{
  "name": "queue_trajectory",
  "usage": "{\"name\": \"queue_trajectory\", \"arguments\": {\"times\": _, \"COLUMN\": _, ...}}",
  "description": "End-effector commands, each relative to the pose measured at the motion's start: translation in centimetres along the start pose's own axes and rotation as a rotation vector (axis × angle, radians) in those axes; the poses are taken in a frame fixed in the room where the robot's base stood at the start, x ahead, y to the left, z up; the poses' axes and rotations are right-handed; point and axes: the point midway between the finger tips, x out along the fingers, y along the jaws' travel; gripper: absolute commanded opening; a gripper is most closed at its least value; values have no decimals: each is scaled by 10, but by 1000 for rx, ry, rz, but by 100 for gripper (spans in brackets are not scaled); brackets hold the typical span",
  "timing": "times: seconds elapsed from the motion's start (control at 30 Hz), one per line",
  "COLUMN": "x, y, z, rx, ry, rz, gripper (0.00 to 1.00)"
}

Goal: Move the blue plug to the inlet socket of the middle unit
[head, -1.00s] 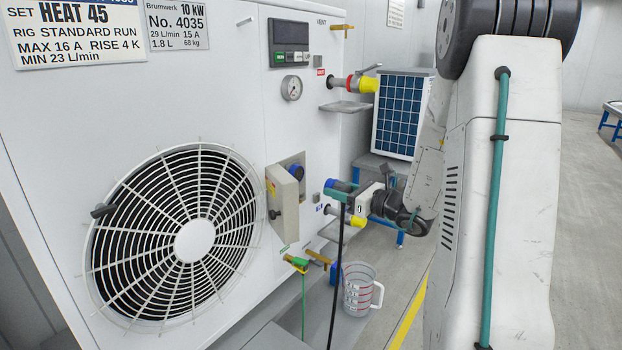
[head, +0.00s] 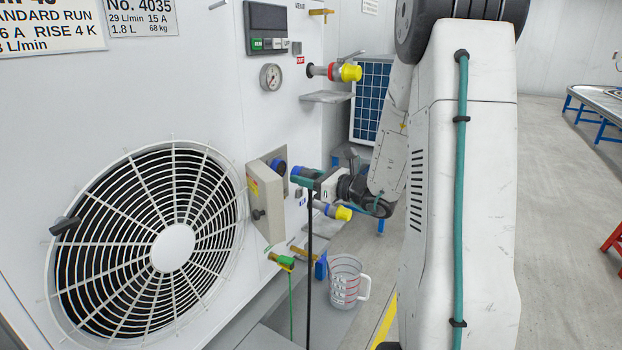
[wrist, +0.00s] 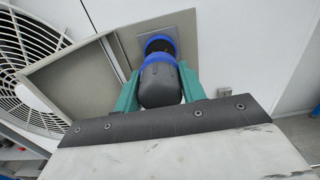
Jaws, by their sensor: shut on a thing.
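My gripper (head: 306,177) is shut on the blue plug (head: 295,174). Its teal fingers stand on both sides of the plug's dark body in the wrist view, where the plug (wrist: 160,83) shows a blue collar at its front. A black cable hangs down from the plug in the head view. The blue socket (head: 279,166) is on the white unit's panel, just left of the plug. In the wrist view the socket (wrist: 158,44) lies straight ahead of the plug on a grey plate. The plug's front is very close to it; I cannot tell whether they touch.
A grey box (head: 264,205) juts out beside the socket. A yellow-capped pipe fitting (head: 335,211) sits just below my gripper, another (head: 340,72) above. The floor to the right is open.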

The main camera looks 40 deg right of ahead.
Motion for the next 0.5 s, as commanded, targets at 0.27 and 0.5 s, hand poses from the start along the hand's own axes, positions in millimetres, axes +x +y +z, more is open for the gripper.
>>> {"name": "queue_trajectory", "arguments": {"times": 0.27, "x": 26, "y": -1, "z": 1, "rx": -1, "ry": -1, "rz": -1, "gripper": 4}}
{"name": "queue_trajectory", "arguments": {"times": 0.5, "x": 36, "y": -1, "z": 0, "rx": 0, "ry": -1, "rz": -2, "gripper": 4}}
